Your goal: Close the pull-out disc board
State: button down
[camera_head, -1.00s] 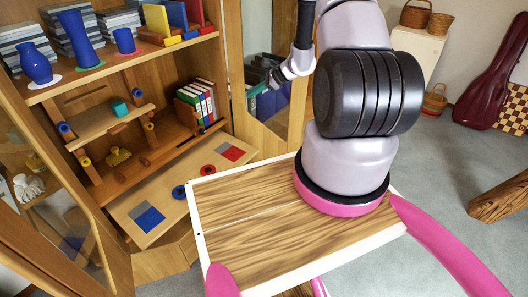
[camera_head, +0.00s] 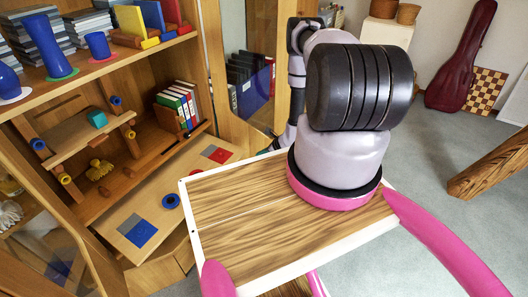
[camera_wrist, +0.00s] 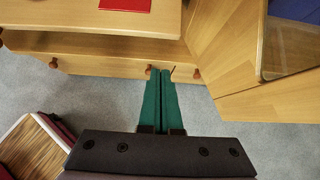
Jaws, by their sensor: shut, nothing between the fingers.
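The disc board (camera_head: 168,188) is a light wooden panel standing out from the cabinet below its shelves. It bears a blue square (camera_head: 141,235), a blue ring (camera_head: 171,201), a red ring and a red square (camera_head: 217,155). In the wrist view the board (camera_wrist: 60,17) shows at the upper left, with its red square (camera_wrist: 125,4) cut by the top edge. My gripper (camera_wrist: 160,71) has green fingers side by side, shut and empty. My arm mostly hides the gripper in the head view.
A lower wooden front (camera_wrist: 100,67) with round brown knobs (camera_wrist: 196,74) lies beneath the board. A glazed door (camera_head: 245,80) stands open at the right of the cabinet. A timber beam (camera_head: 490,165) lies at right.

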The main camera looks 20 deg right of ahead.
aim_at(243, 155)
jog(key=shift+w+a+f, duration=0.55)
jog(key=shift+w+a, duration=0.2)
jog(key=shift+w, duration=0.25)
jog(key=shift+w+a+f, duration=0.55)
jog(key=shift+w+a, duration=0.15)
jog(key=shift+w, duration=0.3)
jog(key=shift+w+a+f, duration=0.55)
jog(key=shift+w+a, duration=0.2)
jog(key=shift+w, duration=0.25)
